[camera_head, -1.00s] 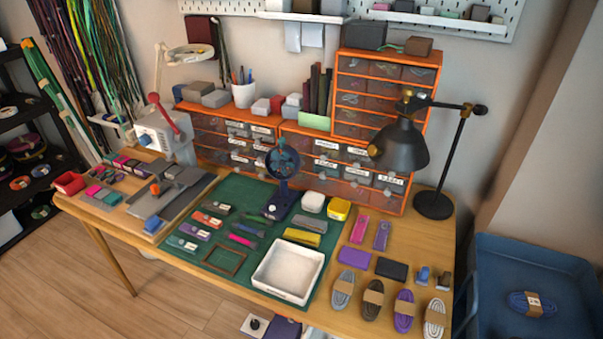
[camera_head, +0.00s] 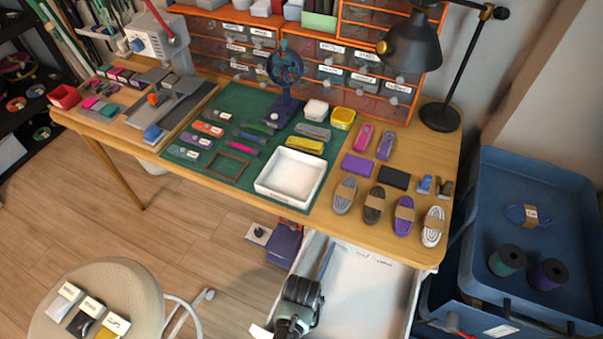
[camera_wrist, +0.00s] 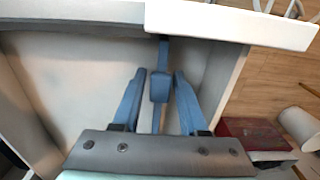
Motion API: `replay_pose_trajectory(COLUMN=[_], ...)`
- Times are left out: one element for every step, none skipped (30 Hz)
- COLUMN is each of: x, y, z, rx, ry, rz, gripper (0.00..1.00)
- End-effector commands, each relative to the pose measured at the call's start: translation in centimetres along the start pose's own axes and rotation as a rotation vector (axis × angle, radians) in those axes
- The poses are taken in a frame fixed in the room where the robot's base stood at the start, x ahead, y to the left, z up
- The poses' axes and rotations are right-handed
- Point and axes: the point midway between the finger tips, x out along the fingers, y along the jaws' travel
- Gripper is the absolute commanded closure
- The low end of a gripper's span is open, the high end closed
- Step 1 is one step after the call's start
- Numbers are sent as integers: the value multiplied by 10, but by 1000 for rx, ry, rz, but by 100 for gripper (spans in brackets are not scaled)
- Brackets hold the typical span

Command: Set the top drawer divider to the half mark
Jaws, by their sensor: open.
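The top drawer (camera_head: 385,290) stands pulled out below the table's front edge. It is white, with small marks on its far inner wall too small to read. The blue divider (camera_head: 327,260) stands near the drawer's left side. In the wrist view the divider (camera_wrist: 164,52) shows with a blue block-like tab (camera_wrist: 160,87) on it. My gripper (camera_wrist: 160,73) is open, with one blue finger on each side of the tab and a gap on both sides. In the head view my dark gripper body is over the drawer's left part, its fingertips hidden.
The wooden table (camera_head: 330,228) overhangs the drawer and carries cord bundles and a white tray (camera_head: 290,178). A stool (camera_head: 130,290) with several small packets stands at lower left. A blue cart (camera_head: 540,170) with spools stands close on the right.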

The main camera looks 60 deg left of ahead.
Motion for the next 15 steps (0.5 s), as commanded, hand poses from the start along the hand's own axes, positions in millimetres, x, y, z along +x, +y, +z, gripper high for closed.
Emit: replay_pose_trajectory(x=[1,2,2,2,2,2,2,2,2,2,2,2,2,2,2], y=[0,0,0,0,0,0,0,0,0,0,0,0,0,0,0], z=[0,0,0,0,0,0,0,0,0,0,0,0,0,0,0], rx=[0,0,0,0,0,0,0,0,0,0,0,0,0,0,0], ry=[1,1,1,1,1,1,1,0,0,0,0,0,0,0,0], rz=[0,0,0,0,0,0,0,0,0,0,0,0,0,0,0], gripper=[57,57,57,57,57,57,57,57,61,66,72,79,84,90,97])
